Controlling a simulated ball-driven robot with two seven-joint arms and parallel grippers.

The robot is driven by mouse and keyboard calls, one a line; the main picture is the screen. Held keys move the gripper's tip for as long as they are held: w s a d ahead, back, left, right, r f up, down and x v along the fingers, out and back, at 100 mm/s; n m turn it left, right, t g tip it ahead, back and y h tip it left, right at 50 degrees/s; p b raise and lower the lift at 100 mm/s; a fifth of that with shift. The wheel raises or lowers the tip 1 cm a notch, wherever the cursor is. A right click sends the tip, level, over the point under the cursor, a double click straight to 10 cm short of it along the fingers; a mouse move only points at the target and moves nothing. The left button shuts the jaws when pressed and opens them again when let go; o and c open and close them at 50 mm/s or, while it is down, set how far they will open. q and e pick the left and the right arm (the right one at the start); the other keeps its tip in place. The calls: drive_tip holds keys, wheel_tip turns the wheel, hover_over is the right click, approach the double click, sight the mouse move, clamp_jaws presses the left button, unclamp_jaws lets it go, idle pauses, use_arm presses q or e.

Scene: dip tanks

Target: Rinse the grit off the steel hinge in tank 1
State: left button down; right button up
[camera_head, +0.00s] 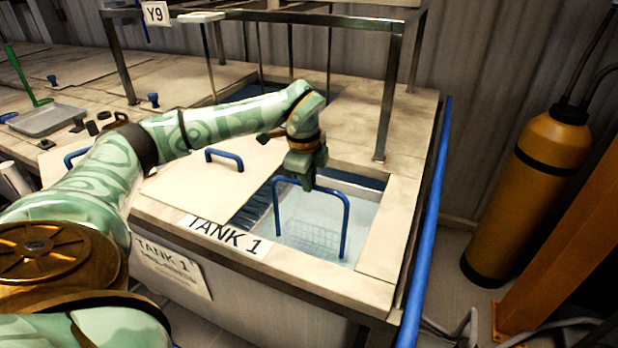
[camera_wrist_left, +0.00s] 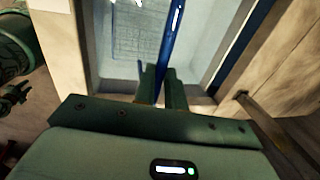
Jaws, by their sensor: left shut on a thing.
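Tank 1 (camera_head: 382,225) is open on its right part, with pale liquid inside. A wire basket (camera_head: 310,238) with a tall blue arched handle (camera_head: 346,225) is in the tank, its mesh low in the liquid. My left gripper (camera_head: 307,180) points down and is shut on the top bar of the handle. In the left wrist view its fingers (camera_wrist_left: 164,80) are closed around the blue handle (camera_wrist_left: 174,35), above the basket mesh (camera_wrist_left: 138,38). I cannot make out the steel hinge or any grit. My right gripper is not in view.
A lid with a blue handle (camera_head: 224,158) covers the tank's left part. A metal frame (camera_head: 388,90) stands behind and right of the opening. A blue rail (camera_head: 425,225) runs along the right edge. A yellow cylinder (camera_head: 528,195) stands beyond. A grey tray (camera_head: 46,120) lies far left.

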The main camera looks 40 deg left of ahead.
use_arm(q)
drive_tip(key=shift+r, duration=0.1)
drive_tip(key=shift+w+d+p, duration=0.2)
drive_tip(key=shift+d, duration=0.4)
drive_tip(key=shift+w+d+p, duration=0.15)
drive_tip(key=shift+w+d, duration=0.05)
drive_tip(key=shift+d, duration=0.35)
drive_tip(key=shift+s+a, duration=0.25)
drive_tip(key=shift+a, duration=0.5)
drive_tip(key=shift+s+a, duration=0.2)
drive_tip(key=shift+a, duration=0.55)
drive_tip(key=shift+s+a, duration=0.25)
drive_tip(key=shift+a, duration=0.5)
drive_tip(key=shift+w+d, duration=0.25)
drive_tip(key=shift+d, duration=0.75)
